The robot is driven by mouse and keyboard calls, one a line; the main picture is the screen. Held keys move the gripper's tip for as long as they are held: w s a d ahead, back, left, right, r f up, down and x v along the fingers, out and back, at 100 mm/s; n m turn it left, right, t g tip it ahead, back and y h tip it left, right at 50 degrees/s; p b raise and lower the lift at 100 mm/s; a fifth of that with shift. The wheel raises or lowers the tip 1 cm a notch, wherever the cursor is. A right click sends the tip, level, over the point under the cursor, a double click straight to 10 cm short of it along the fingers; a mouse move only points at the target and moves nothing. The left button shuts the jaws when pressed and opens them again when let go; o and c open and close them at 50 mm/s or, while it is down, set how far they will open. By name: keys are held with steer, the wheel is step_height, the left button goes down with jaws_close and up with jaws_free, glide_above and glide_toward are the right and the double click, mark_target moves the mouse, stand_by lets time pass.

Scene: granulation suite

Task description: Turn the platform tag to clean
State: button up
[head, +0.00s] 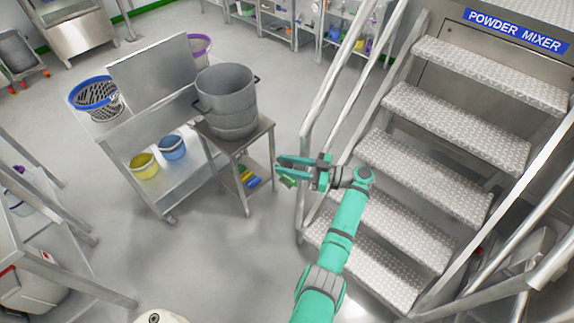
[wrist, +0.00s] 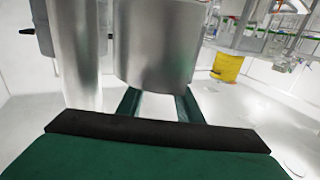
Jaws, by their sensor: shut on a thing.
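My gripper (head: 284,168) is beside the lower end of the stair handrail, left of the steps. I cannot tell which face of the tag is turned outward.
The metal handrail (head: 322,88) and platform steps (head: 425,160) stand close to my arm on the right. A grey pot (head: 228,105) sits on a small table left of my gripper. A trolley holds a yellow bucket (head: 143,166) and a blue bucket (head: 172,148).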

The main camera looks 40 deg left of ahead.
steer(key=shift+s, duration=0.1)
steer(key=o, duration=1)
steer(key=shift+o, duration=0.2)
steer(key=v, duration=1)
steer(key=shift+w+d, duration=0.25)
steer(key=shift+d, duration=0.1)
steer(key=shift+f, duration=0.15)
